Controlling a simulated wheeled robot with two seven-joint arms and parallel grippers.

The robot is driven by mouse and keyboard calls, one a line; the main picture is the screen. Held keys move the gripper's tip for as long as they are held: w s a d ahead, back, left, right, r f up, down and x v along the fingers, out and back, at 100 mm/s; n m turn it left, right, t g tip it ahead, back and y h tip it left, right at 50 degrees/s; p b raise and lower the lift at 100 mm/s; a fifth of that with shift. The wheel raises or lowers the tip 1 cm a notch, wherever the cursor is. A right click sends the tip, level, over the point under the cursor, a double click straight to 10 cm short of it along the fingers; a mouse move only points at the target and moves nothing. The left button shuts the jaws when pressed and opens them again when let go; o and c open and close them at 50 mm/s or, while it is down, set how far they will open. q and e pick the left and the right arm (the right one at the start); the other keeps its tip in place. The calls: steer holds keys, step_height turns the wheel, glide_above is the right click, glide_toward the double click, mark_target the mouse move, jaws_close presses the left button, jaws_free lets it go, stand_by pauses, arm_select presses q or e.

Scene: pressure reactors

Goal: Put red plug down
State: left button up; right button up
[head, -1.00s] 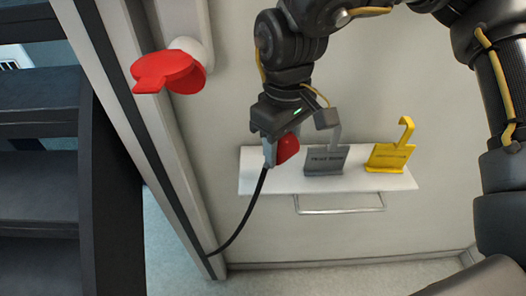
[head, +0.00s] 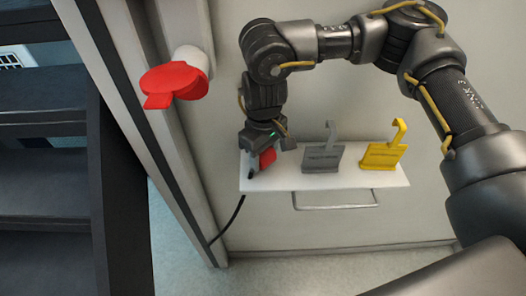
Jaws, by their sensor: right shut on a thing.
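The red plug (head: 267,158) is in my right gripper (head: 258,160) in the head view, with a black cable (head: 232,219) running down and left from it. My right gripper is shut on the plug, at the left end of a white shelf (head: 350,179). The plug's lower end is at or just above the shelf top; I cannot tell whether it touches. The gripper hides part of the plug. My left gripper is not in view.
A grey holder (head: 322,158) and a yellow holder (head: 383,156) stand on the shelf to the right of the plug. A red socket cover (head: 174,83) sticks out at upper left. A metal handle (head: 336,206) is below the shelf. Dark steps (head: 45,185) are at left.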

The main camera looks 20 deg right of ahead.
steer(key=shift+s, duration=0.1)
steer(key=shift+f, duration=0.15)
steer(key=shift+f+b, duration=0.35)
steer(key=shift+f, duration=0.15)
steer(key=o, duration=1.1)
steer(key=shift+c, duration=0.2)
steer(key=shift+r, duration=0.1)
steer(key=shift+r, duration=0.15)
step_height(320, 180, up, 13)
steer(key=b, duration=0.2)
